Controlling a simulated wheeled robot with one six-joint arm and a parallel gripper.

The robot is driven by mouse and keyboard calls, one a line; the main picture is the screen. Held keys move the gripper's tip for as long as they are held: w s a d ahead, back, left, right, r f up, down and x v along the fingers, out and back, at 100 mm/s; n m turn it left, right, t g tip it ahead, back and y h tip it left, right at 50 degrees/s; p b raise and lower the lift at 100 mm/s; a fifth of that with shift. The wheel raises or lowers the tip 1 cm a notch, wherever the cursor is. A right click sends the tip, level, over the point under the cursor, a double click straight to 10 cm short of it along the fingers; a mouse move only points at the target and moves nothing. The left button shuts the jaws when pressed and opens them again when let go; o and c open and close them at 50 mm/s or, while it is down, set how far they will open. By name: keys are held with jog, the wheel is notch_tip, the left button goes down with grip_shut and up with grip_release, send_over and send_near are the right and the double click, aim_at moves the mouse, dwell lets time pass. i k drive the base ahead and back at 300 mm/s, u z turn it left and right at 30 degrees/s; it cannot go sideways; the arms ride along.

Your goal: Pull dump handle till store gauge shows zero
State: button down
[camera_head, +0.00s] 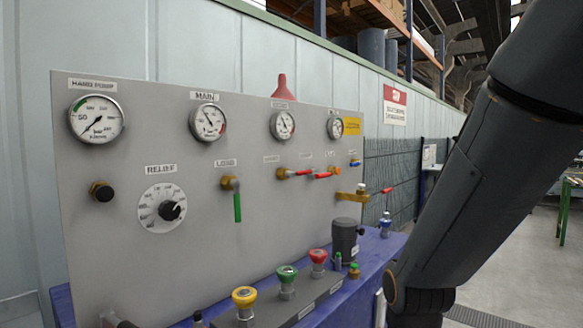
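A grey upright panel (130,260) carries several round gauges. The gauge with a label that looks like STORE (283,125) is right of centre, and its needle is off to one side, too small to read. Below it are a red-handled valve (298,173) and another red lever (323,175), both roughly level. Their small labels are too blurred to tell which is the dump handle. My gripper is out of view. My dark arm fills the right side, apart from the panel's handles.
A green handle (238,208) hangs down under LOAD. Yellow (244,297), green (287,274) and red (318,257) knobs stand in front of the panel. A dark cylinder (345,238) stands on the blue bench (374,263). A brass valve (352,196) juts out at right.

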aim_at(318, 176)
jog(key=u, duration=0.5)
jog(key=k, duration=1.1)
jog(key=u, duration=0.2)
jog(key=i, duration=0.3)
jog(key=z, duration=1.25)
jog(key=i, duration=1.25)
jog(key=u, duration=0.5)
jog(key=i, duration=0.65)
jog(key=u, duration=0.7)
